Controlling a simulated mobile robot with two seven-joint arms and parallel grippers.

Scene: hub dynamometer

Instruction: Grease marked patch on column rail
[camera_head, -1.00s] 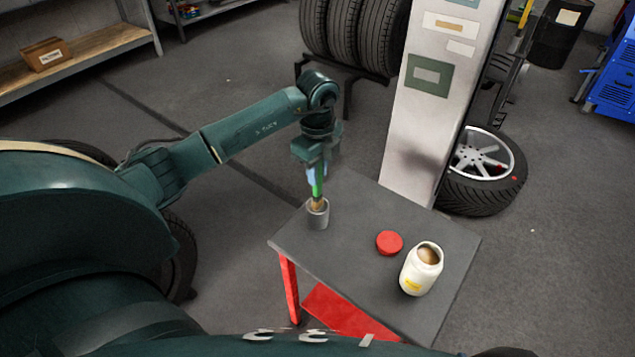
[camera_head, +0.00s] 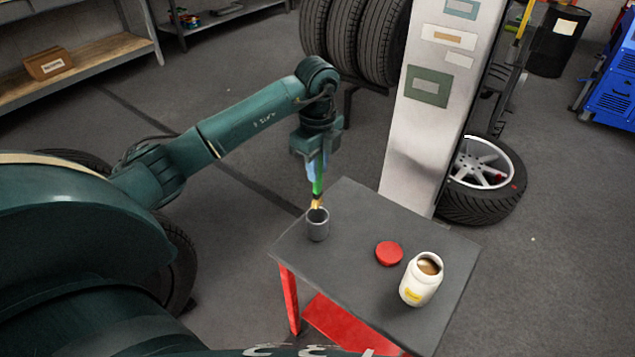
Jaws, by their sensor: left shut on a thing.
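My left gripper (camera_head: 317,172) is shut on a brush (camera_head: 317,188) with a green handle, pointing down. The brush's tan bristle end is just above the mouth of a grey cup (camera_head: 318,228) on the small table's far left part. An open white jar (camera_head: 421,280) with a yellow label and tan contents stands at the table's right. A red lid (camera_head: 389,254) lies flat beside it. The light grey column (camera_head: 425,110) rises behind the table, with several framed patches, including a dark green one (camera_head: 428,86). A dark smudge shows low on the column. My right gripper is not in view.
The grey-topped table (camera_head: 350,285) has red legs and a red lower shelf. Tyres (camera_head: 357,40) stand on a rack behind, left of the column. A wheel (camera_head: 484,180) leans at the column's right. Shelving with a cardboard box (camera_head: 49,65) is at far left.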

